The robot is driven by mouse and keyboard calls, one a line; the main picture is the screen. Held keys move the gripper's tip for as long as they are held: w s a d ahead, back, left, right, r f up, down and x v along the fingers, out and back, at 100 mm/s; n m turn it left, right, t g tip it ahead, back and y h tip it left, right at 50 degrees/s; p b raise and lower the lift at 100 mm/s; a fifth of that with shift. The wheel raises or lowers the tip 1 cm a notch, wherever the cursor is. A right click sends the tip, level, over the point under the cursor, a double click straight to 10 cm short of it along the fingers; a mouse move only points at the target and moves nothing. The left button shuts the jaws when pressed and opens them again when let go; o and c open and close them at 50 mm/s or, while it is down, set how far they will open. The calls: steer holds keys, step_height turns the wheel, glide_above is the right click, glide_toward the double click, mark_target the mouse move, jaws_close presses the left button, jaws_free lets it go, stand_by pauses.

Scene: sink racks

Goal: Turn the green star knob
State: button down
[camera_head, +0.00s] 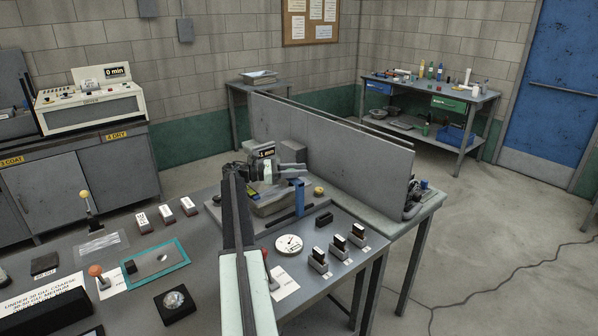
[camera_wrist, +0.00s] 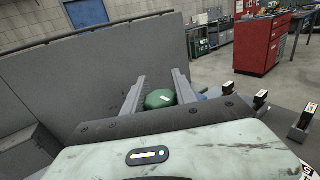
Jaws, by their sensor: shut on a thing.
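The green star knob (camera_wrist: 160,99) shows in the wrist view as a rounded green part with a small white mark on top. It sits between the two fingers of my gripper (camera_wrist: 158,92), which is shut on it. The knob itself is hard to make out there, as my arm and gripper cover that spot.
The grey partition (camera_head: 340,125) stands close behind my gripper. A blue post (camera_head: 298,197), a round white dial (camera_head: 288,244) and several small block stands (camera_head: 338,244) are near on the table. Open floor lies to the right.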

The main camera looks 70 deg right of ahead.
steer(key=c, duration=1)
jaws_free()
steer(key=v, duration=0.8)
steer(key=shift+d, duration=0.1)
